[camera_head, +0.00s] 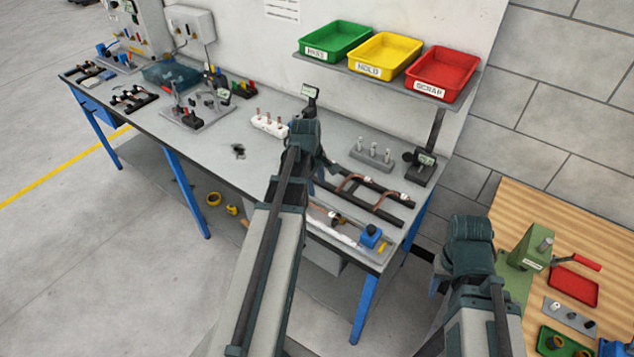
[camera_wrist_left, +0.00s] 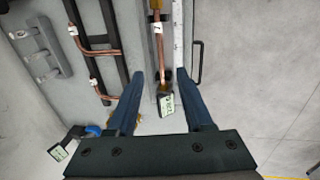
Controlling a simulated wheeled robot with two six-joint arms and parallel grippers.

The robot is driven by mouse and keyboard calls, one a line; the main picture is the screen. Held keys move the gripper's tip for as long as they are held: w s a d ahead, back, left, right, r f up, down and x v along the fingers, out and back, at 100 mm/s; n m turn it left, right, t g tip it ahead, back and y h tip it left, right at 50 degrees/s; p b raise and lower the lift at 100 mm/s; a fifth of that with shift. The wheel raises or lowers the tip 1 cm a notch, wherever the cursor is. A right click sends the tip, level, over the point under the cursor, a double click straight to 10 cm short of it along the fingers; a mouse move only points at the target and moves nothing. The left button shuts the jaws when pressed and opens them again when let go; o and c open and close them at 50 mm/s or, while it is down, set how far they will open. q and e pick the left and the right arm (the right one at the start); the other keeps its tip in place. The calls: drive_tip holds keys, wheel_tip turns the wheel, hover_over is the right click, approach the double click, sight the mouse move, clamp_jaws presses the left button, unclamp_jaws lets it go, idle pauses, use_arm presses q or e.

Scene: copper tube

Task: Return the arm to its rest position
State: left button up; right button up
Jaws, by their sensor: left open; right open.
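My left gripper (camera_wrist_left: 160,74) is open in the left wrist view, its dark blue fingers spread and pointing at the bench. A copper tube (camera_wrist_left: 158,42) with a white tag lies beyond the gap between the fingertips, beside a small display gauge (camera_wrist_left: 166,104). Nothing is visibly gripped. In the head view, my left arm (camera_head: 268,245) reaches up over the grey bench (camera_head: 215,152); its gripper is hidden behind the arm. My right arm (camera_head: 470,245) is bent at the lower right, and its gripper does not show. Bent copper tubes (camera_head: 385,196) rest on black bars.
Green (camera_head: 338,41), yellow (camera_head: 385,54) and red (camera_head: 442,74) bins stand on a shelf behind the bench. A pin block (camera_head: 371,160) and a gauge stand (camera_head: 420,165) are right of my left arm. A wooden table (camera_head: 530,207) with a green fixture (camera_head: 530,248) is at right.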

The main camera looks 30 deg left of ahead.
use_arm(q)
drive_tip(key=shift+d+f, duration=0.1)
idle(0.5)
drive_tip(key=s+d+f+m+b, duration=0.3)
drive_tip(key=d+m, duration=0.4)
drive_tip(key=d, duration=0.3)
drive_tip(key=s+d+f+m+g+y+b, duration=0.1)
drive_tip(key=s+d+f+m+b, duration=0.2)
drive_tip(key=s+d+m, duration=0.3)
drive_tip(key=s+d+f+m+g+b, duration=0.1)
drive_tip(key=s+d+f+m+b, duration=0.2)
drive_tip(key=d+m, duration=0.4)
drive_tip(key=s+d+f, duration=0.1)
drive_tip(key=s+d, duration=0.1)
drive_tip(key=d, duration=0.5)
drive_tip(key=shift+d+m+b, duration=0.25)
drive_tip(key=shift+m+b, duration=0.1)
drive_tip(key=shift+m, duration=0.05)
